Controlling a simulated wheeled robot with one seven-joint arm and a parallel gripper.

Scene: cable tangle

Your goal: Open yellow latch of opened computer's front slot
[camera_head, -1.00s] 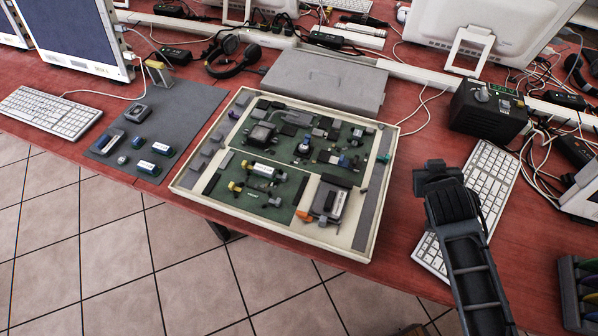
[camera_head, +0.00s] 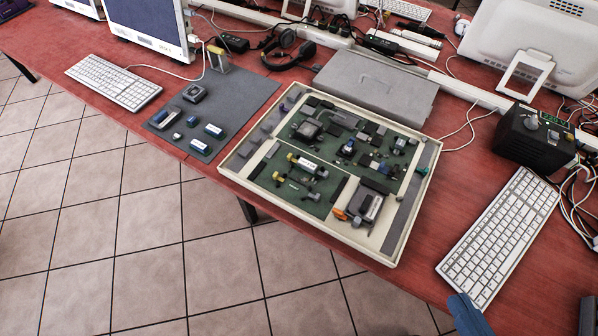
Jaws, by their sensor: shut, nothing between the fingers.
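The opened computer (camera_head: 228,170) is a flat cream case with green boards inside, lying on the red table. Its front slot is near the front right corner and holds a grey module with a white label (camera_head: 372,207). A small orange-yellow latch piece (camera_head: 340,214) sits at the left side of this slot. It is too small to tell whether the latch is open or shut. My gripper is not in view now.
A grey lid (camera_head: 375,85) lies behind the case. A grey mat (camera_head: 245,92) with small parts is to its left. A white keyboard (camera_head: 500,235) and a black box (camera_head: 533,138) are to its right. An unclear blue shape (camera_head: 469,314) is at the bottom edge.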

